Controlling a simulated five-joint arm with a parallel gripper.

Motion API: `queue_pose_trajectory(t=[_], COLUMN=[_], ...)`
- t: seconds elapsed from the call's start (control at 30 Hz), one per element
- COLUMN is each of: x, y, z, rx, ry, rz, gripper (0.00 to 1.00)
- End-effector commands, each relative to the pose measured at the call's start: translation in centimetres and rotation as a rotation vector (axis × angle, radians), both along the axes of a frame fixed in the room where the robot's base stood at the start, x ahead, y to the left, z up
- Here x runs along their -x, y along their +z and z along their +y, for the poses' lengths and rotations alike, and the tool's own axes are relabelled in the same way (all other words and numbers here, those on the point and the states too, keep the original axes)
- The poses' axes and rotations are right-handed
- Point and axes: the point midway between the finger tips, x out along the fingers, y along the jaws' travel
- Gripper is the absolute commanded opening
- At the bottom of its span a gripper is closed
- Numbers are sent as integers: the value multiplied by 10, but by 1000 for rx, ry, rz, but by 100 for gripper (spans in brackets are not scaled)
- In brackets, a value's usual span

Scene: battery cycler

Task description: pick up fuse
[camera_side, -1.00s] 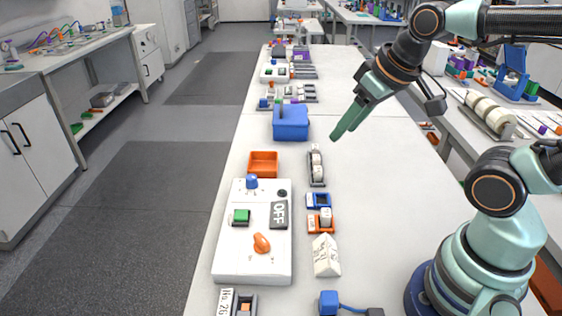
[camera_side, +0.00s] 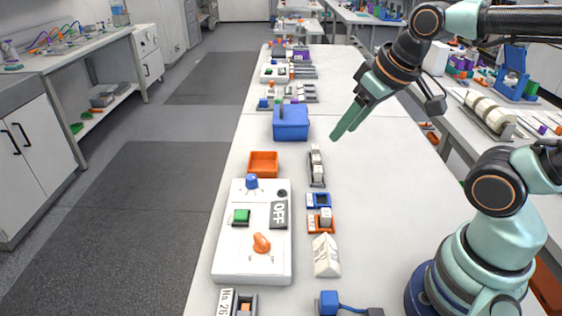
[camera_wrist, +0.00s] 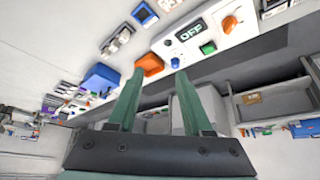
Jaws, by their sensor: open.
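My gripper (camera_side: 343,131) is open and empty, held above the bench to the right of the blue box. Its two green fingers also show spread apart in the wrist view (camera_wrist: 161,74). Small white pieces sit in a grey holder (camera_side: 317,181) below and left of the fingertips, apart from them. A white piece (camera_side: 326,214) sits in an orange holder (camera_side: 314,226) nearer the camera. I cannot tell for sure which of these is the fuse. The grey holder also shows at upper left in the wrist view (camera_wrist: 117,41).
A white panel (camera_side: 226,262) carries an OFF sign (camera_side: 278,214), a green button (camera_side: 240,217) and an orange knob (camera_side: 261,243). An orange tray (camera_side: 263,170) and a blue box (camera_side: 291,131) stand behind it. A blue holder (camera_side: 312,201) is beside it. The bench right of the holders is clear.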

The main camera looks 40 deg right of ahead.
Motion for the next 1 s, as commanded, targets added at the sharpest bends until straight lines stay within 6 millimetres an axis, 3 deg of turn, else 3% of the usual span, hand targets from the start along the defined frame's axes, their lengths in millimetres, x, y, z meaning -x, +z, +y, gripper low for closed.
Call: queue_pose_trajectory(t=[0.47, 0.77, 1.0], x=[-6, -52, -95], y=[1, -8, -35], z=[-3, -27, -55], rx=[17, 125, 181], ry=[23, 226, 429], rz=[21, 173, 302], gripper=[52, 52, 52])
